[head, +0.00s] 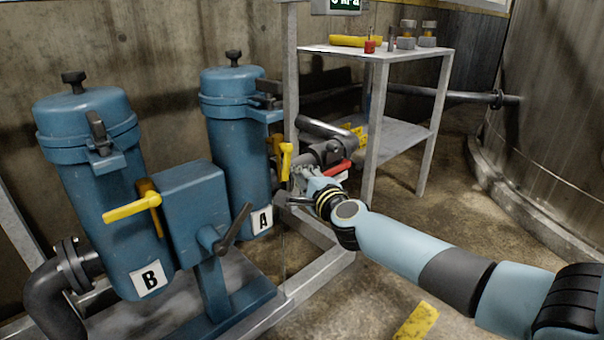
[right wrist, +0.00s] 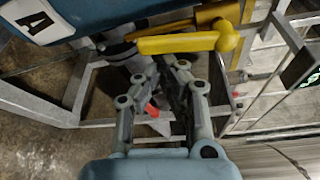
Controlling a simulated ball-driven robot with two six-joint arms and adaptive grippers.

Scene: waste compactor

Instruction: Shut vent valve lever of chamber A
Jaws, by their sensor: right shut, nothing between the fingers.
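Chamber A is the blue canister (head: 237,150) with a white A label (head: 262,221). A yellow lever (head: 286,160) stands roughly upright at its right side. In the right wrist view a yellow lever (right wrist: 180,44) lies across the upper part, its hub at the right, close beyond my fingertips. My right gripper (head: 298,186) is shut and empty, just below and right of chamber A's lever. The gripper (right wrist: 160,70) also shows in the wrist view; I cannot tell whether it touches the lever. My left gripper is out of view.
Chamber B (head: 95,190) stands at left, with a yellow lever (head: 132,208) pointing left. A blue box (head: 190,205) with a dark handle stands in front. A red handle (head: 337,168) is close to my right gripper. A metal table (head: 385,52) stands behind; floor at right is open.

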